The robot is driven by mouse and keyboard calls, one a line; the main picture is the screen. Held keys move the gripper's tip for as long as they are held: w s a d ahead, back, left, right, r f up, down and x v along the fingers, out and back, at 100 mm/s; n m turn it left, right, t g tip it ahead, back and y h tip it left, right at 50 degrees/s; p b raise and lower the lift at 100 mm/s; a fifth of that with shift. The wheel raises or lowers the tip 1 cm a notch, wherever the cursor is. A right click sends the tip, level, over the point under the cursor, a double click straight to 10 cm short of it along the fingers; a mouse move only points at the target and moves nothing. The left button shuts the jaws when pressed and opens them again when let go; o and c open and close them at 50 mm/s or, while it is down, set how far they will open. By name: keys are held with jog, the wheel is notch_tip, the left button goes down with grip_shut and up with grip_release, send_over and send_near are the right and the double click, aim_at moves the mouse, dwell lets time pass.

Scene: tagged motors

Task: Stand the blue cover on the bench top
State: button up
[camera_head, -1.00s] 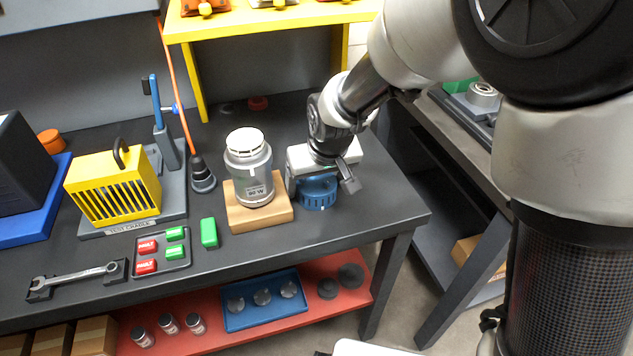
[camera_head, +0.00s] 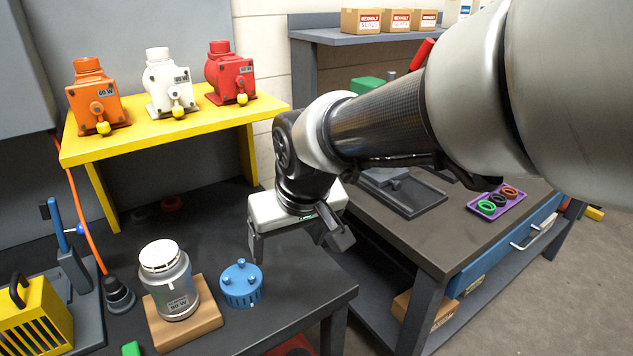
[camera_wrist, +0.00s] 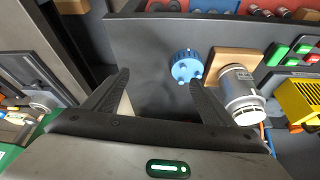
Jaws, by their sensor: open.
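The blue cover (camera_head: 241,284) stands on the dark bench top (camera_head: 288,300), right of the wooden block, with small knobs showing on its upper face and slots in its side. It also shows in the wrist view (camera_wrist: 186,67), beyond the fingertips and apart from them. My gripper (camera_head: 298,248) is open and empty, raised above the bench to the right of the cover. In the wrist view the two fingers (camera_wrist: 158,82) are spread wide with nothing between them.
A silver motor (camera_head: 172,285) stands on a wooden block (camera_head: 190,325) just left of the cover. A yellow shelf (camera_head: 190,128) holds orange, white and red motors behind. A second bench (camera_head: 420,235) stands to the right.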

jog(key=s+d+r+m+h, duration=0.1)
jog(key=s+d+r+m, duration=0.1)
jog(key=s+d, duration=0.4)
jog(key=s+d+r+m+t, duration=0.1)
jog(key=s+d+r+m, duration=0.1)
jog(key=s+d, duration=0.4)
jog(key=d, duration=0.4)
jog(key=shift+s+d+m+h, duration=0.2)
jog(key=shift+m+h, duration=0.1)
jog(key=shift+h, duration=0.1)
jog(key=shift+c, duration=0.4)
